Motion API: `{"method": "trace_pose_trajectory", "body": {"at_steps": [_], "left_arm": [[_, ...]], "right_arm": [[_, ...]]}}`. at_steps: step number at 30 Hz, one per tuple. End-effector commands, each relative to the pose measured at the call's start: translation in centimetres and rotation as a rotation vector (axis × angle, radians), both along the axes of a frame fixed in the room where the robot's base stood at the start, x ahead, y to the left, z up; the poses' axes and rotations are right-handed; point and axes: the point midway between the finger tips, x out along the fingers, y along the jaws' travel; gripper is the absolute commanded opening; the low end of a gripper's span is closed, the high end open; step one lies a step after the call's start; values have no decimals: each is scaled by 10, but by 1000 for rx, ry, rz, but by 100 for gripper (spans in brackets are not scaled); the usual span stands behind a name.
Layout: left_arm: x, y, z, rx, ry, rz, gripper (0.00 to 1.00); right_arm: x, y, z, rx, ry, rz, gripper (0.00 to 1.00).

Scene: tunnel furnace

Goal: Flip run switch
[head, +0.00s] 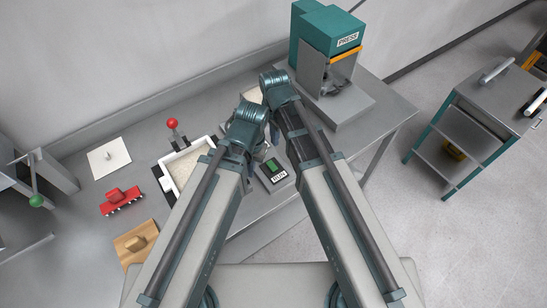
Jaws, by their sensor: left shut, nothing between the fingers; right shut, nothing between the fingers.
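The run switch (272,167) is a small dark box with a green part on top and a RUN label on its front. It sits on the grey bench between my two arms, just right of my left arm. My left arm comes in from the left and its teal joint ends above the switch in the picture. My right arm passes just right of the switch and reaches a little higher. The fingers of both grippers are hidden behind my arm links. I cannot tell whether either one touches the switch.
A teal and grey press (328,40) stands at the back right of the bench (240,218). A white-rimmed tray (166,184), a red-knobbed lever (173,127), a white plate (107,158), a red brush-like tool (121,201) and a wooden float (139,243) lie left. A cart (492,101) stands right.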

Motion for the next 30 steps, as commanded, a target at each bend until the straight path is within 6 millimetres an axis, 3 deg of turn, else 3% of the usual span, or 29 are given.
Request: {"method": "trace_pose_trajectory", "body": {"at_steps": [17, 23, 30], "left_arm": [[0, 1, -5, 9, -2, -9, 0], [0, 1, -21, 10, -2, -13, 0], [0, 1, -53, 10, -2, -16, 0]], "right_arm": [[-2, 2, -5, 2, 4, -13, 0], [-2, 2, -21, 2, 4, -13, 0], [-2, 2, -53, 2, 4, -12, 0]]}}
